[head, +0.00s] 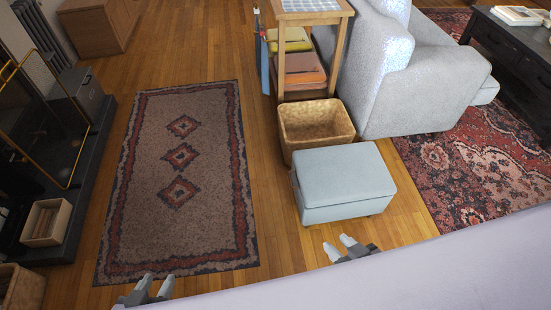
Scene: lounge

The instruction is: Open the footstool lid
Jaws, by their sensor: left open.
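The footstool (343,198) is a light grey-blue padded box on short legs, standing on the wood floor right of centre. Its lid (343,169) lies flat and closed on the body, with a seam visible below it. My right gripper (337,244) is just in front of the footstool in the picture, apart from it, with its fingers spread and nothing between them. My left gripper (158,283) is at the lower left, over the near edge of the patterned rug, open and empty. Most of both arms is out of view.
A woven basket (318,124) stands directly behind the footstool, with a wooden side table (307,18) behind it. A grey sofa (425,85) is behind right. A brown rug (220,150) covers the left floor; a red rug (465,170) lies right. A pale surface (430,270) fills the lower right.

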